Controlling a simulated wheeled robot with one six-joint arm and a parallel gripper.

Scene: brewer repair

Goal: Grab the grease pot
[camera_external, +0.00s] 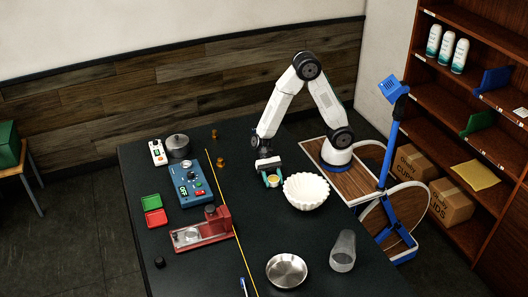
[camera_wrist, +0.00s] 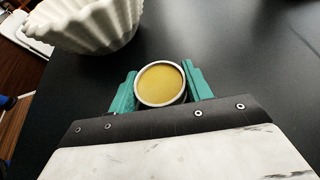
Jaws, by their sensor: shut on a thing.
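The grease pot (camera_wrist: 160,84) is a small round pot with a pale rim and a yellow top. It sits upright between the two teal fingers of my gripper (camera_wrist: 158,88) in the wrist view, with a finger on each side. In the external view my gripper (camera_external: 272,180) is low over the dark table, left of the white fluted bowl, and the grease pot (camera_external: 273,181) shows as a small yellow spot between the fingers. My gripper is shut on the pot. I cannot tell whether the pot's base touches the table.
A white fluted bowl (camera_external: 306,191) stands close to the right of my gripper; it also shows in the wrist view (camera_wrist: 85,25). A metal dish (camera_external: 287,271) and a clear cup (camera_external: 343,251) stand nearer the front. A yellow line (camera_external: 226,205) crosses the table, with devices left of it.

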